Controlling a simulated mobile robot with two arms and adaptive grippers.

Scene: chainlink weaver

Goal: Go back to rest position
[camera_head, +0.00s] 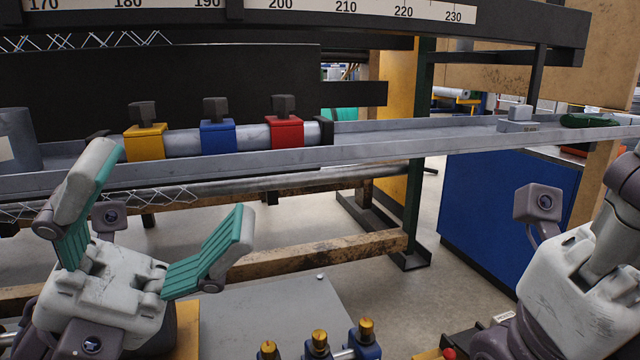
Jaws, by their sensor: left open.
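My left gripper (165,190) is at the lower left of the head view. Its two fingers with teal ridged pads are spread wide apart and nothing is between them. It is in front of the grey metal tray rail, and its left finger overlaps the rail in the picture. My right gripper (575,290) is at the lower right edge, only partly in view. Its pale body shows, but its fingertips cannot be made out, so I cannot tell whether it is open or shut.
A grey rail (400,147) crosses the view. Yellow (145,142), blue (217,137) and red (285,133) clamps sit on a bar along it. A green object (588,120) lies at the rail's right. Brass-topped blue fittings (318,346) stand at bottom centre. A blue cabinet (490,210) stands behind.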

